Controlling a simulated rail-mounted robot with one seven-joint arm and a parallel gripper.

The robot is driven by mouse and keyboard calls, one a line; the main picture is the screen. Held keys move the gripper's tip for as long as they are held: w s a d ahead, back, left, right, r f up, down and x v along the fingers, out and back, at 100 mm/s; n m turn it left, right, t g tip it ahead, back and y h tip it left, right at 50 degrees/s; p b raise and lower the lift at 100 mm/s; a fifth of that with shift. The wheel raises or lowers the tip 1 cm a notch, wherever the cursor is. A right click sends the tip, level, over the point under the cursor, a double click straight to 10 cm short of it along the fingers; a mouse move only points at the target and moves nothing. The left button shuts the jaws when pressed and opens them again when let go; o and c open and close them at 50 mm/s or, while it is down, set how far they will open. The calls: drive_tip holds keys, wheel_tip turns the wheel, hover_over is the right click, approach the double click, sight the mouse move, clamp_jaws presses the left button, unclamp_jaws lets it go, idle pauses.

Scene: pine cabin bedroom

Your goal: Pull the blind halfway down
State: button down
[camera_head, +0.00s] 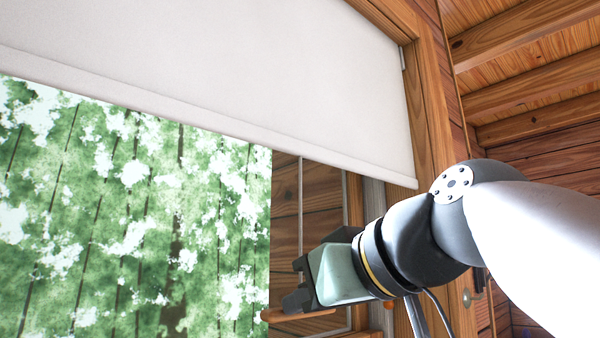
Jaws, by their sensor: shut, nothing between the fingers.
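The blind (230,75) is a white roller sheet in the upper part of the view. It hangs partly down over the window, and its straight bottom bar (200,112) runs from the left edge to the frame at right. Below the bar the window (130,220) is uncovered and shows green trees. My gripper (285,308) is shut and empty, below the blind's bottom bar and apart from it, near the window's lower right. The gripper's green-grey body and dark fingers point left. No pull cord on the blind can be made out.
The wooden window frame (432,90) stands at the right of the blind. Pine beams (530,90) cross the ceiling at upper right. A plank surface (322,190) shows behind my gripper. The space in front of the window at left is free.

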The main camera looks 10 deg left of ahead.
drive_tip(key=shift+f, duration=0.15)
wheel_tip(320, 180, down, 12)
drive_tip(key=b, duration=1.1)
drive_tip(key=shift+a, duration=0.1)
wheel_tip(320, 180, down, 12)
drive_tip(key=b, duration=1.2)
drive_tip(key=shift+s, duration=0.15)
drive_tip(key=shift+s, duration=0.1)
